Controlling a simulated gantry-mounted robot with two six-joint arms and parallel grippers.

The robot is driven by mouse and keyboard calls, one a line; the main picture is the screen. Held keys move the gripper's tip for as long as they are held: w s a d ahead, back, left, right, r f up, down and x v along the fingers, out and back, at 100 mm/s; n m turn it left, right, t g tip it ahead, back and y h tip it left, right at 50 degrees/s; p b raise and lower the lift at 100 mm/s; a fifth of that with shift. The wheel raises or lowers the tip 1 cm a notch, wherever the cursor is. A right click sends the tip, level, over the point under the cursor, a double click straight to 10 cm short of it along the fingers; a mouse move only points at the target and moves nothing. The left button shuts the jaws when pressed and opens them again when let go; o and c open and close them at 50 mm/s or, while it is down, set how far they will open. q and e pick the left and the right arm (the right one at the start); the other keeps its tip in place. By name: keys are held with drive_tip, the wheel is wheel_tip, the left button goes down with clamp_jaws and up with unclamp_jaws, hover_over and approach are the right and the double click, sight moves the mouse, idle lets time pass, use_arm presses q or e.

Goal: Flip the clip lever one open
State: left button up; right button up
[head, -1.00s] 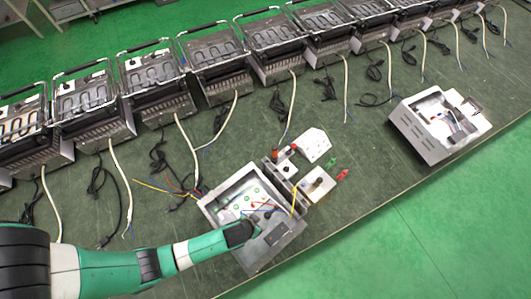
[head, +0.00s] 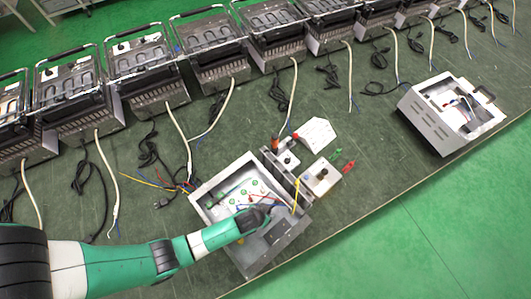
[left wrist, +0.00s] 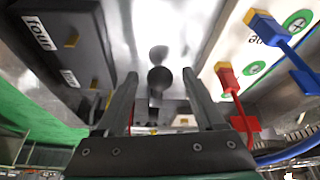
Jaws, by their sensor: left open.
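An open metal box (head: 212,203) stands on the bench, with a white board, coloured wires and a black terminal block (head: 279,232) inside. In the left wrist view the dark block (left wrist: 60,50) is at the upper left, with a label reading "four", a second small label and yellow parts. I cannot make out which lever is one. My left gripper (head: 266,212) reaches into the box; its fingers (left wrist: 158,82) are open. Dark round parts (left wrist: 160,78) on shiny metal appear between the fingertips, with no visible grip. My right gripper is not in view.
Red-ended (left wrist: 226,78) and blue (left wrist: 300,65) wire connectors are close right of my fingers. Small test devices (head: 320,176) stand beside the box. Another open box (head: 425,122) is at the right; several heater units line the back.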

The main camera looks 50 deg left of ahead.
use_arm(q)
clamp_jaws()
idle(0.3)
idle(1.1)
